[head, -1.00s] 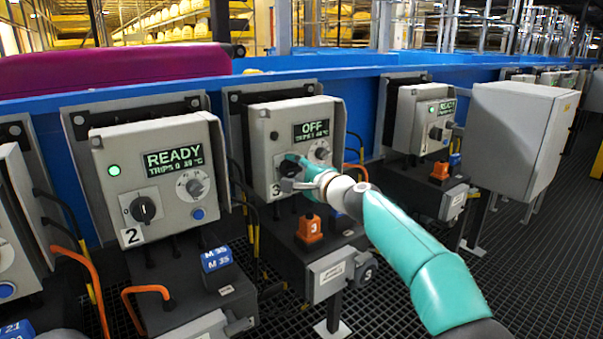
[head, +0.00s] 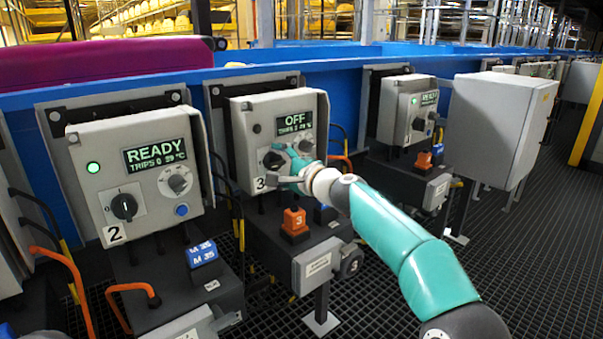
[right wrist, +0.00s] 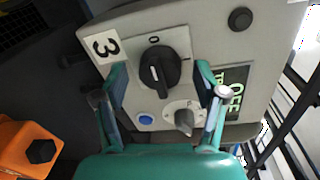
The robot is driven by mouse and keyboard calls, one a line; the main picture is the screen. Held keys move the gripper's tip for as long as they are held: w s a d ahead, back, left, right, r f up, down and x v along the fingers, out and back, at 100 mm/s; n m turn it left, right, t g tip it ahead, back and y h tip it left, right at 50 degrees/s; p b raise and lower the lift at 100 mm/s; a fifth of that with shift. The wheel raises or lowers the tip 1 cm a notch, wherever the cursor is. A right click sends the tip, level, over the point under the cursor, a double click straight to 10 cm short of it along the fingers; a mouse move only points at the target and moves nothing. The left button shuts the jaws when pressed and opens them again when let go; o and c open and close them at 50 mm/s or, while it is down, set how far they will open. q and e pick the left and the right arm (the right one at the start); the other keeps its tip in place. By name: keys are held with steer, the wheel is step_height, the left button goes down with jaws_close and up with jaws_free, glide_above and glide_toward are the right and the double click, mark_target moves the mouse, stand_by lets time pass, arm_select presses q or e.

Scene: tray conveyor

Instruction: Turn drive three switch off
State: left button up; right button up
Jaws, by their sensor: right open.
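The drive three box (head: 270,125) is grey and carries the number 3 label. Its screen (head: 295,123) reads OFF, and its round lamp is dark. Its black rotary switch (right wrist: 159,70) has a bar handle, with a 0 mark near it on the plate; the switch also shows in the head view (head: 273,159). My right gripper (right wrist: 162,88) is open in front of the box, with one finger on each side of the switch in the right wrist view. I cannot tell whether a finger touches the switch. My left gripper is not in view.
The box numbered 2 (head: 135,165) stands to the left with a green lamp and a READY screen. Another READY box (head: 408,110) and a plain grey cabinet (head: 500,125) stand to the right. Orange connectors (head: 294,221) and cables sit below. Open grating floor lies in front.

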steer(key=v, duration=1.1)
steer(key=shift+s+d, duration=0.15)
